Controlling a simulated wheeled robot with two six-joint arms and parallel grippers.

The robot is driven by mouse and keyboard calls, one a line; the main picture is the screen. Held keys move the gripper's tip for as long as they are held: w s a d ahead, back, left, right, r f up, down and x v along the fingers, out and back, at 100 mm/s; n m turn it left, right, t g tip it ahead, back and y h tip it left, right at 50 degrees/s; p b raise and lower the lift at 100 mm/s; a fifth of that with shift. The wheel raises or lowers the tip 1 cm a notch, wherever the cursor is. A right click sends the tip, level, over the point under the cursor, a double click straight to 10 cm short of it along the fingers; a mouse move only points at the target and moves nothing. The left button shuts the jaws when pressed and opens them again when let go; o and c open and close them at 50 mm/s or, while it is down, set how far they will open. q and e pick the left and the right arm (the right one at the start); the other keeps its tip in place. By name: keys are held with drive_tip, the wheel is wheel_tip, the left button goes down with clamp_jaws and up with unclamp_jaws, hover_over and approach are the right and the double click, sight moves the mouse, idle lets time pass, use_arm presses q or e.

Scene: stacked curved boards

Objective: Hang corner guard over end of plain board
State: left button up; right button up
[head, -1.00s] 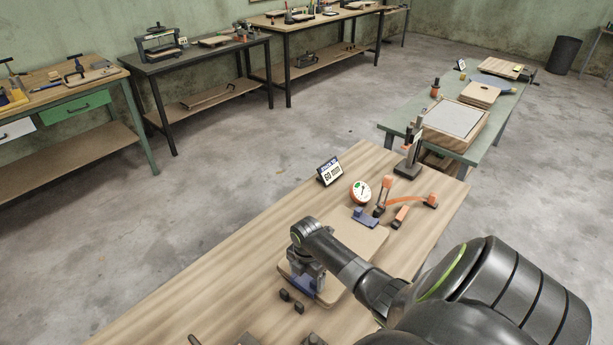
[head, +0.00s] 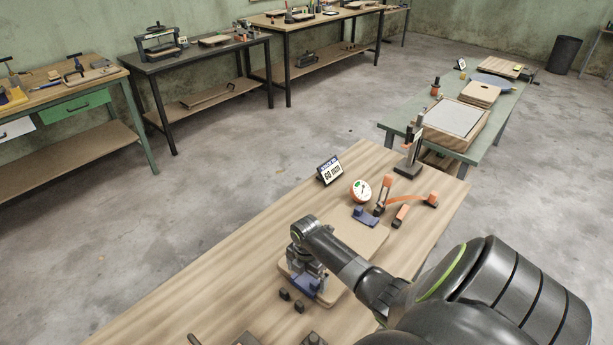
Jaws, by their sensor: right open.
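The plain board (head: 362,241) is pale wood with rounded corners and lies flat on the near workbench, partly covered by my right arm. A blue corner guard (head: 304,286) is at the board's near-left end, right under my right gripper. It appears to sit over the board's edge, but the gripper hides part of it. My right gripper (head: 311,277) points down and is open, close around or just above this guard. Another blue guard-like piece (head: 365,216) with a raised knob is at the board's far end. My left gripper is out of view.
Two small dark blocks (head: 292,300) lie beside the board's near end. A round dial (head: 361,190), a small display (head: 329,171) and an orange-handled clamp (head: 385,190) stand beyond the board.

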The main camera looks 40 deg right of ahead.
wheel_tip(320, 180, up, 17)
drive_tip(key=shift+f+b, duration=0.2)
drive_tip(key=shift+b, duration=0.1)
idle(0.5)
